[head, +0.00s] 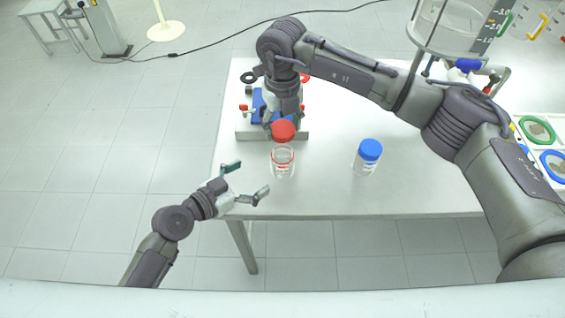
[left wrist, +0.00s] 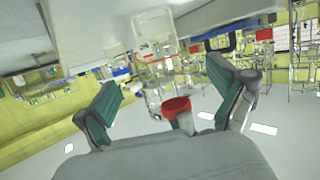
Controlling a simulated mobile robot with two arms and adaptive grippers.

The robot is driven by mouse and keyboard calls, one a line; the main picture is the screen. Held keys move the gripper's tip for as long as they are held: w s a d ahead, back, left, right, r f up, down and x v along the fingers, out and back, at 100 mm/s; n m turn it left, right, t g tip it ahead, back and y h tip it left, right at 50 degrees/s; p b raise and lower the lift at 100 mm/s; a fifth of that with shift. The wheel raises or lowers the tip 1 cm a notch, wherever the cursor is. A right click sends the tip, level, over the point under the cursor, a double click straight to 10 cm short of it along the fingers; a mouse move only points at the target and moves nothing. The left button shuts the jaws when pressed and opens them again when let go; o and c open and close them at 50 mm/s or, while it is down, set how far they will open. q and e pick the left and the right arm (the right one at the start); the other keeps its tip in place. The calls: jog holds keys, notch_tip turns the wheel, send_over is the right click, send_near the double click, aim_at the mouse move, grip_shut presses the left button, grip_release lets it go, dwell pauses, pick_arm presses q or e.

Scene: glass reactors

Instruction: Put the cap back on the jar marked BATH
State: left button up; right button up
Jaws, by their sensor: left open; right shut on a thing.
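A clear glass jar (head: 283,166) with a red ring stands upright near the table's left front. A red cap (head: 283,131) is at the top of this jar; I cannot tell whether it touches the rim. My right gripper (head: 284,118) reaches down from behind and is shut on the red cap, its fingers partly hidden. A second jar (head: 364,166) with a blue cap (head: 370,149) stands to the right. The BATH marking is not readable on either jar. My left gripper (head: 250,181) is open and empty, at the table's left front edge; its spread fingers show in the left wrist view (left wrist: 170,100).
A grey stand (head: 247,132) with blue and red parts sits behind the red-capped jar. A large glass vessel (head: 452,30) stands at the back right. A tray with green and blue rings (head: 553,182) lies at the far right. The table's front middle (head: 420,195) is clear.

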aim_at(275, 163)
pick_arm(q)
jog(key=x, duration=1.1)
jog(key=shift+w+d+f, duration=0.2)
jog(key=c, duration=1.7)
jog(key=shift+c, duration=0.4)
pick_arm(e)
jog(key=shift+f, duration=2.5)
